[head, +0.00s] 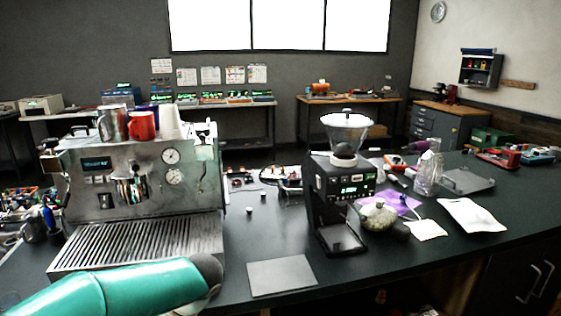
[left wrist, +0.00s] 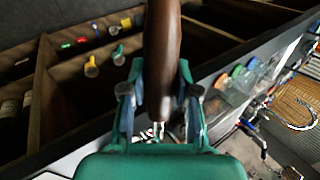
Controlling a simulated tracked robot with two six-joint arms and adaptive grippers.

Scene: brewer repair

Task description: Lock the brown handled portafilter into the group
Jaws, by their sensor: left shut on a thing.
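The brown handle (left wrist: 162,45) of the portafilter runs upright through the middle of the left wrist view. My left gripper (left wrist: 158,92) is shut on it, with a teal finger on each side. A small metal tip shows at the handle's lower end; I cannot make out the portafilter's basket. In the head view, my teal left arm crosses the bottom left, and its gripper and the portafilter cannot be seen. The steel espresso machine (head: 115,212) stands at the left, with the group (head: 133,187) at its front. My right gripper is in neither view.
A grey tray (head: 282,276) lies in front, beside a black grinder (head: 337,196) with a clear hopper. Cups, one a red mug (head: 142,125), stand on the machine. Open drawers (left wrist: 90,55) show in the left wrist view.

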